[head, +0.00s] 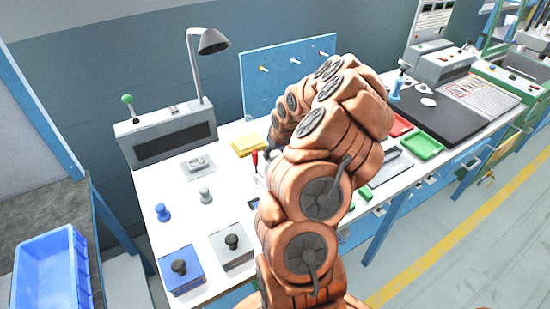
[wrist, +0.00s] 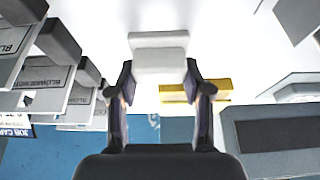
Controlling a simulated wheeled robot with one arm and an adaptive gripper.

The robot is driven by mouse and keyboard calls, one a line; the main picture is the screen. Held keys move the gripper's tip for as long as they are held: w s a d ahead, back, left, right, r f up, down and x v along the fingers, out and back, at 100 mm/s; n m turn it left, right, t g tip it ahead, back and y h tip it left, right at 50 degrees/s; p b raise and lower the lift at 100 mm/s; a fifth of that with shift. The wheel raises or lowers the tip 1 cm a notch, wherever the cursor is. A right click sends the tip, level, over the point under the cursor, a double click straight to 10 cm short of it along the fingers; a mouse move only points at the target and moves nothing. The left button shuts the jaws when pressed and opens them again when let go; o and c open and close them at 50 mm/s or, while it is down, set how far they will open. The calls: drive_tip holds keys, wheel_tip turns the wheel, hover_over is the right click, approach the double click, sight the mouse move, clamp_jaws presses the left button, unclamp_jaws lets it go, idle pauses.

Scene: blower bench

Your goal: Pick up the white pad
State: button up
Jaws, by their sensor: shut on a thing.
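In the wrist view the white pad (wrist: 160,52), a pale block, sits between the two dark fingers of my gripper (wrist: 160,70). The fingers are shut on its sides. A white surface fills the background behind it, and I cannot tell how far the pad is from that surface. In the head view my arm covers the gripper and the pad.
A yellow block (head: 249,146) lies on the white bench (head: 225,170) and shows beyond the right finger in the wrist view (wrist: 212,90). A lamp (head: 212,42), grey console (head: 165,135) and blue pegboard (head: 262,75) stand behind. Green and red trays (head: 422,145) lie right.

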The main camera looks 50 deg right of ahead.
drive_tip(key=shift+c, duration=0.3)
drive_tip(key=shift+r+b, duration=0.85)
drive_tip(key=shift+r, duration=0.85)
drive_tip(key=s+a+b, duration=0.1)
drive_tip(key=s+a, duration=0.1)
drive_tip(key=s, duration=0.2)
drive_tip(key=s+a+r+b, duration=0.1)
drive_tip(key=s+a+b, duration=0.1)
drive_tip(key=s, duration=0.3)
drive_tip(key=s+a+b, duration=0.2)
drive_tip(key=s+a, duration=0.1)
drive_tip(key=s, duration=0.2)
drive_tip(key=shift+a+r, duration=0.3)
drive_tip(key=shift+r, duration=0.05)
